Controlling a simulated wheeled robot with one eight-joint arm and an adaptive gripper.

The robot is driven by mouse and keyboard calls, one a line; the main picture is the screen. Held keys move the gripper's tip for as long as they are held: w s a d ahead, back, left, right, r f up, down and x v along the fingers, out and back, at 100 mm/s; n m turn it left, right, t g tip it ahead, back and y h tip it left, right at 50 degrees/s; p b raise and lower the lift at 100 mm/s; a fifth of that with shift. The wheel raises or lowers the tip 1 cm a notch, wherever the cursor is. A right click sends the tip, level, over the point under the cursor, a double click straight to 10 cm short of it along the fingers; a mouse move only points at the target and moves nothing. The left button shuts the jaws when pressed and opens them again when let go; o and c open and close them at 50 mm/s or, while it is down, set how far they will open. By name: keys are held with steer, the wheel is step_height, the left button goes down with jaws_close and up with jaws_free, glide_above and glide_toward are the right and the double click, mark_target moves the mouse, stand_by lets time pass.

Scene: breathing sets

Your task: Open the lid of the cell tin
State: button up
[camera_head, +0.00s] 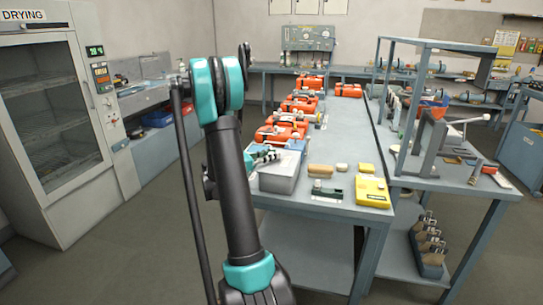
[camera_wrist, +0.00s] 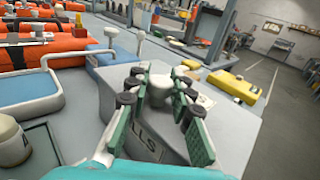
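The cell tin is a grey box (camera_head: 278,184) at the near left end of the long bench in the head view. In the wrist view, its grey lid (camera_wrist: 235,130) fills the middle, with lettering ending in "LLS" partly hidden by my gripper. The lid looks shut. A pale round knob (camera_wrist: 160,90) stands up on the lid. My gripper (camera_wrist: 163,72) is over the lid, its green-padded fingers spread on either side of the knob. I cannot tell whether they touch it. In the head view my gripper (camera_head: 265,156) is small and just above the tin.
Orange cases (camera_head: 285,127) stand in a row behind the tin. A yellow box (camera_head: 372,191) and small blocks lie to its right. A blue tray (camera_wrist: 30,97) is left in the wrist view. A drying cabinet (camera_head: 55,130) stands far left. The floor left of the bench is clear.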

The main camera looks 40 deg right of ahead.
mark_target(282, 161)
jaws_close()
steer(key=shift+r, duration=0.15)
steer(key=shift+s+d+r+m+y, duration=0.15)
steer(key=shift+s+r+m+y, duration=0.05)
steer(key=shift+r+m+y, duration=0.3)
steer(key=shift+s+d+r+m+y, duration=0.1)
steer(key=shift+s+r+m+y, duration=0.1)
steer(key=shift+r+m+y, duration=0.3)
steer(key=s+r+m+y, duration=0.1)
steer(key=d+r+m+t+y, duration=0.1)
steer(key=s+d+r+y, duration=0.1)
steer(key=r, duration=0.1)
steer(key=shift+s+d+r+m+t, duration=0.1)
steer(key=shift+s+d+m+t, duration=0.05)
steer(key=shift+s+m+t, duration=0.2)
steer(key=s+d+r+m+t+y, duration=0.2)
steer(key=s+d+m+t+y, duration=0.1)
steer(key=s+d+y, duration=0.1)
steer(key=shift+s+d, duration=0.8)
steer(key=shift+s, duration=0.4)
steer(key=shift+f, duration=0.1)
